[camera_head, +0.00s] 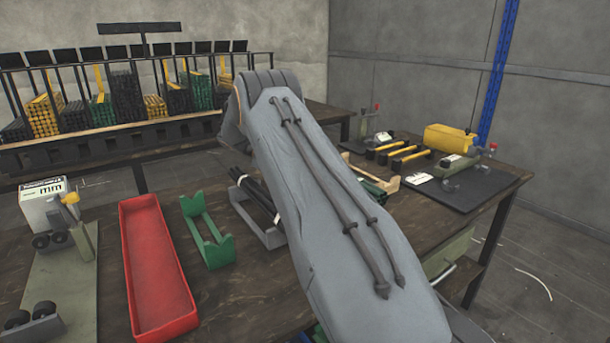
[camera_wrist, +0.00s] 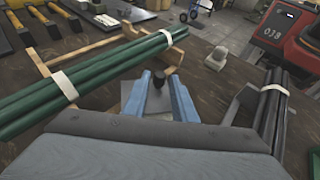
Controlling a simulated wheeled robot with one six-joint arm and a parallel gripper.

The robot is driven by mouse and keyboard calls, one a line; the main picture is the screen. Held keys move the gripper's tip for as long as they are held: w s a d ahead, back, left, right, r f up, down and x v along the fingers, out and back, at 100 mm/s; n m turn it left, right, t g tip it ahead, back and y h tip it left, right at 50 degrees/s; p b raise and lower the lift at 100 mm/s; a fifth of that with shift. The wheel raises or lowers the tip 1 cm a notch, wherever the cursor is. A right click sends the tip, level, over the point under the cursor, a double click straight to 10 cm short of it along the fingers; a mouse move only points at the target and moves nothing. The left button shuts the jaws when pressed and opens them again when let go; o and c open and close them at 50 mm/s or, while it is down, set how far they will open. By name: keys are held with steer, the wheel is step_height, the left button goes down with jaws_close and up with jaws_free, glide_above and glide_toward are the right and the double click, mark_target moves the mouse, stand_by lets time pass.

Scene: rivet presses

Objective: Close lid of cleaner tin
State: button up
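My gripper (camera_wrist: 161,77) shows in the wrist view as two blue fingers standing apart.
Strapped green rods (camera_wrist: 90,82) lie left of my fingers and dark rods (camera_wrist: 271,105) in a grey holder right. A small grey block (camera_wrist: 216,58) lies beyond. In the head view a red tray (camera_head: 150,270) and a green stand (camera_head: 207,230) are left of my arm.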

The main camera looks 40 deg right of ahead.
steer(key=shift+d, duration=0.1)
step_height(320, 180, up, 10)
steer(key=p, duration=0.9)
steer(key=shift+p, duration=0.4)
